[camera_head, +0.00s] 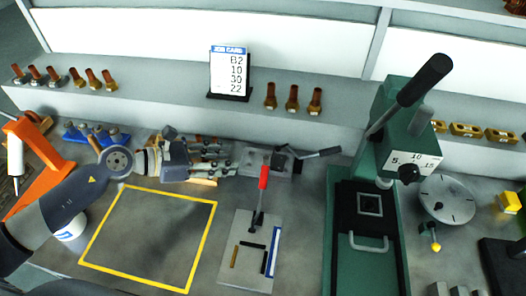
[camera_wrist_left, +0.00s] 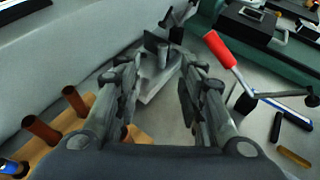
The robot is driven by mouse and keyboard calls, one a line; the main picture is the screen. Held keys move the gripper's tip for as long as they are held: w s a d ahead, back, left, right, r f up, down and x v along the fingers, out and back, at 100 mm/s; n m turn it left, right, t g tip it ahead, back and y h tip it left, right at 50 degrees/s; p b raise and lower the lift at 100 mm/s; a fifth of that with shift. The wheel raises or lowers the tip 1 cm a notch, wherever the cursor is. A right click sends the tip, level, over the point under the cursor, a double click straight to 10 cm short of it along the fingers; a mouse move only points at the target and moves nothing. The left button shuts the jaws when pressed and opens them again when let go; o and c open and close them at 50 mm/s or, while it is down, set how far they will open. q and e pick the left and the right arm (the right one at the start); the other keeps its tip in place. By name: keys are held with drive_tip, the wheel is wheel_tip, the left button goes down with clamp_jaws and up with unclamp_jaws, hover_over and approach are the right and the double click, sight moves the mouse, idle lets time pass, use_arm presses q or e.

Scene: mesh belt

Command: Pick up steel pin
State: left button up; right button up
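A short grey upright cylinder, which looks like the steel pin (camera_wrist_left: 162,56), stands on a grey metal plate (camera_wrist_left: 158,88) in the left wrist view, just beyond my left fingertips. My left gripper (camera_wrist_left: 160,74) is open, with clear space between its fingers, and points at it. In the head view my left gripper (camera_head: 233,160) reaches in from the left, low over the bench, at the left edge of the same plate (camera_head: 252,168). There the pin is too small and dark to make out surely. My right gripper is not in view.
A red-handled toggle clamp (camera_head: 263,178) stands close to the right. A wooden block with copper-coloured pins (camera_wrist_left: 75,100) lies beneath and left of my gripper. A green press (camera_head: 395,160) stands right. The yellow-outlined bench area (camera_head: 150,240) is free.

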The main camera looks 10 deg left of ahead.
use_arm(q)
drive_tip(key=p+x, duration=0.1)
drive_tip(key=x, duration=0.3)
drive_tip(key=shift+d+p, duration=0.3)
drive_tip(key=shift+d, duration=0.15)
drive_tip(key=shift+w+d, duration=0.2)
drive_tip(key=p+x, duration=0.2)
drive_tip(key=x, duration=0.2)
drive_tip(key=shift+s, duration=0.1)
drive_tip(key=shift+w+d+f+p, duration=0.25)
drive_tip(key=shift+d+f+p, duration=0.05)
drive_tip(key=shift+a, duration=0.1)
drive_tip(key=shift+s, duration=0.1)
clamp_jaws()
